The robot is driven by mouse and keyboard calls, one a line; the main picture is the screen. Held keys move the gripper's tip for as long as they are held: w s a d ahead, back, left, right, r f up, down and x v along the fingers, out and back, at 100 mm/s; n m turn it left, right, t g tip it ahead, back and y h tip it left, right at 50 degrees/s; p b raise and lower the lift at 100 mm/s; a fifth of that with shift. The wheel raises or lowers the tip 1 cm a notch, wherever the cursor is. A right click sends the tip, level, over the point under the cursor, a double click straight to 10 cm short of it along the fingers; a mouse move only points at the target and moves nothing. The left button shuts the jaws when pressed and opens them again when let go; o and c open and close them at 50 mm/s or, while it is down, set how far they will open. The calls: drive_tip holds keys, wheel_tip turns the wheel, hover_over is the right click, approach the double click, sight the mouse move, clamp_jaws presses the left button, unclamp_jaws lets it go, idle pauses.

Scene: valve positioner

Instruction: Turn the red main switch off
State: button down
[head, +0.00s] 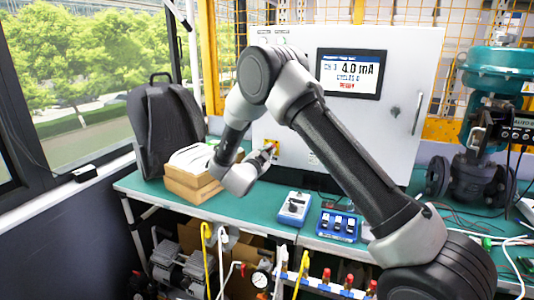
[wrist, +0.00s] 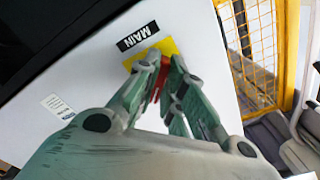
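The red main switch (wrist: 161,80) sits on a yellow plate (wrist: 167,46) under a black label reading MAIN (wrist: 138,36). My gripper (wrist: 166,68) is at the switch, with its fingers close together on either side of the red handle. It looks shut on it, and the fingers cover most of the handle, so its exact angle is hard to tell. In the head view my gripper (head: 268,151) reaches the yellow plate (head: 273,146) on the front of the grey cabinet (head: 398,122). The cabinet's display (head: 351,74) is lit and reads 4.0 mA.
The green bench (head: 160,190) holds a wooden box (head: 190,188), a black backpack (head: 165,125), a blue handheld device (head: 294,207) and a blue tray (head: 338,226). A teal valve (head: 493,75) stands at the right. Yellow mesh (wrist: 252,45) is beside the cabinet.

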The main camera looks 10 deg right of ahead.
idle(0.4)
drive_tip(key=shift+s+d+n, duration=0.1)
drive_tip(key=shift+n, duration=2.9)
drive_tip(key=shift+s+d+n, duration=0.1)
drive_tip(key=shift+d+n, duration=0.05)
drive_tip(key=shift+n, duration=2.85)
drive_tip(key=shift+s+d+n, duration=0.1)
drive_tip(key=shift+n, duration=2.9)
drive_tip(key=c, duration=1.5)
unclamp_jaws()
drive_tip(key=v, duration=1.2)
